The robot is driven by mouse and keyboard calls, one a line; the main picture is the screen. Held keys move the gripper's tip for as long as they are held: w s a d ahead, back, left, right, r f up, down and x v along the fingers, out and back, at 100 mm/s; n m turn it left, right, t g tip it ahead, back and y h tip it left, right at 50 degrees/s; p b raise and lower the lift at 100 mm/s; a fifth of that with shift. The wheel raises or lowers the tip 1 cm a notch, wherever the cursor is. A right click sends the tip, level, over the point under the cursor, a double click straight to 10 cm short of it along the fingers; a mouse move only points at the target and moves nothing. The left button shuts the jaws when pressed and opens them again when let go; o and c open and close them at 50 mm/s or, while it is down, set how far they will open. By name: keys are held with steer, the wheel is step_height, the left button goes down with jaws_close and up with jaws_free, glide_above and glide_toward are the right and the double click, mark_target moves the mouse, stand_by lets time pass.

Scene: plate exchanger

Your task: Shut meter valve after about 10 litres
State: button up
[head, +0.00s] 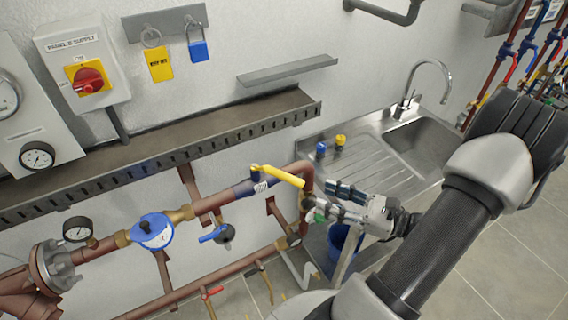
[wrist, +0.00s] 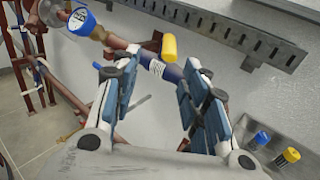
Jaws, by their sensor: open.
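The valve's yellow lever (head: 279,176) lies roughly along the copper pipe, beside a blue band with a white label. In the wrist view, its yellow end (wrist: 169,46) shows just beyond the fingertips, between their lines. The round blue-rimmed water meter (head: 152,231) is on the same pipe to the left; it also shows at the wrist view's top left (wrist: 81,19). Its reading is too small to tell. My gripper (head: 320,203) is open and empty, just right of and below the lever's free end; its spread fingers fill the middle of the wrist view (wrist: 154,75).
A blue-handled valve (head: 213,233) hangs below the pipe. A blue bucket (head: 345,240) stands partly hidden under my gripper. A slotted metal tray (head: 170,152) runs along the wall above. The sink (head: 425,140) is to the right, with blue and yellow small items on its drainer.

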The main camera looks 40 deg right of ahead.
steer(key=d, duration=0.1)
steer(key=b, duration=0.1)
glide_toward(268, 168)
steer(key=shift+m+t+h, duration=0.3)
steer(key=shift+m+h, duration=0.1)
steer(key=x, duration=0.5)
steer(key=f+x, duration=0.1)
steer(key=x, duration=0.1)
steer(key=shift+w+a, duration=0.15)
steer(key=shift+c, duration=0.2)
jaws_close()
